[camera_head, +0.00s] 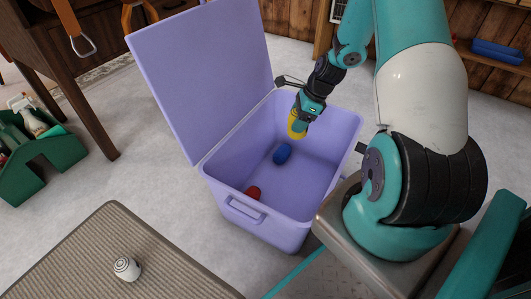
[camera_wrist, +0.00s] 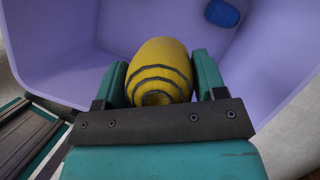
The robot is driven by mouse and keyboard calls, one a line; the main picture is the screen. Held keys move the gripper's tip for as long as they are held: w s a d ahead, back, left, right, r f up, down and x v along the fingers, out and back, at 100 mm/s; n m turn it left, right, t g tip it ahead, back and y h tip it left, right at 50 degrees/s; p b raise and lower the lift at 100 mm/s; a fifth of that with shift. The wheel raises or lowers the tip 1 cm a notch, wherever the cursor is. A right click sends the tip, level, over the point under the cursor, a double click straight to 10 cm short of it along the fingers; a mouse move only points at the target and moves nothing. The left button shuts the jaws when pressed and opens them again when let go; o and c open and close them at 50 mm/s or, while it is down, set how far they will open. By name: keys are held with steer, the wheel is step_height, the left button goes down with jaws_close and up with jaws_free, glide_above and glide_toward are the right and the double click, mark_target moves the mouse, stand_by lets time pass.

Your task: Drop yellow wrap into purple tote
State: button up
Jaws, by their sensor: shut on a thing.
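The yellow wrap (camera_wrist: 160,72) is a rounded roll with dark stripes, held between the two fingers of my gripper (camera_wrist: 163,80) in the wrist view. In the head view the yellow wrap (camera_head: 296,124) hangs below my gripper (camera_head: 302,114), over the open purple tote (camera_head: 225,178). The tote's lid (camera_head: 200,70) stands raised on its left side. My gripper is shut on the wrap, above the tote's floor.
Inside the tote lie a blue roll (camera_head: 282,153) and a red roll (camera_head: 253,193). A white roll (camera_head: 127,268) is on the woven mat (camera_head: 75,250) at front left. A green caddy (camera_head: 45,170) stands at the far left.

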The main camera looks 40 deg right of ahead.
steer(key=shift+f+b, duration=3)
steer(key=shift+b, duration=0.6)
steer(key=shift+r, duration=0.1)
steer(key=o, duration=1)
steer(key=shift+s, duration=0.1)
steer(key=shift+r, duration=0.1)
steer(key=p+v, duration=0.9)
steer(key=v, duration=0.8)
steer(key=shift+r+p, duration=0.15)
steer(key=shift+p, duration=0.25)
steer(key=shift+a, duration=0.15)
